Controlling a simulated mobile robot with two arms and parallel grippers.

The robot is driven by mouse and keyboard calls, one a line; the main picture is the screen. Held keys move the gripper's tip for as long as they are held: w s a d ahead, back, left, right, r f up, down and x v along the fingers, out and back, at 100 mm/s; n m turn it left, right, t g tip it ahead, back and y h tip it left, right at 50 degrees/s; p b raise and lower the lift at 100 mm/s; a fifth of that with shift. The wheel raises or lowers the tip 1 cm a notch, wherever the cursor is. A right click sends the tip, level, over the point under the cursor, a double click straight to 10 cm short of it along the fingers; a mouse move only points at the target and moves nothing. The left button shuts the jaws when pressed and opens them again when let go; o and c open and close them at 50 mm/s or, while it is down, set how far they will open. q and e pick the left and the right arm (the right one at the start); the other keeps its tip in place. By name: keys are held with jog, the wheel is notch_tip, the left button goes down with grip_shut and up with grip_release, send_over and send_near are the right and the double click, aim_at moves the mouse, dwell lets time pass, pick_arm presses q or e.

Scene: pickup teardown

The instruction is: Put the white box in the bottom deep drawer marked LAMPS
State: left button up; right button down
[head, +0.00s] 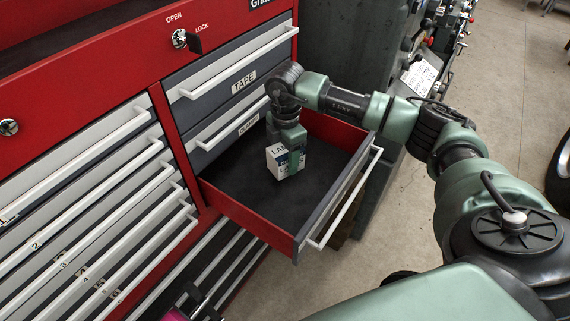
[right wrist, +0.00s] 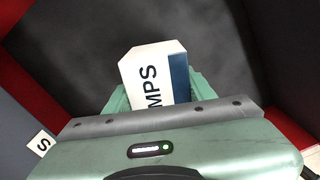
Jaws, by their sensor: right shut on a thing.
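The white box (head: 284,160) has a dark blue band and printed letters. In the right wrist view the white box (right wrist: 152,75) shows the letters "MPS". My right gripper (head: 290,152) reaches down into the open bottom deep drawer (head: 235,191) and is shut on the box. The box is inside the drawer's walls, near the middle; I cannot tell whether it touches the dark floor. The gripper partly hides the box. The drawer's front label is not visible from here. My left gripper is not in view.
Above the open drawer are shut drawers labelled TAPE (head: 244,81) and one below it (head: 249,124). Shallow numbered drawers (head: 90,215) are at the left. The open drawer's front with its handle (head: 346,200) sticks out over the concrete floor. Dark machinery stands behind.

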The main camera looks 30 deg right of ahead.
aim_at(286, 166)
notch_tip(286, 166, down, 3)
jog(key=shift+f+p, duration=0.1)
jog(key=shift+p, duration=0.3)
jog(key=shift+f, duration=0.15)
jog(key=c, duration=0.5)
grip_release()
jog(key=shift+f, duration=0.15)
notch_tip(286, 166, up, 12)
jog(key=shift+r+b, duration=0.15)
jog(key=shift+b, duration=1.1)
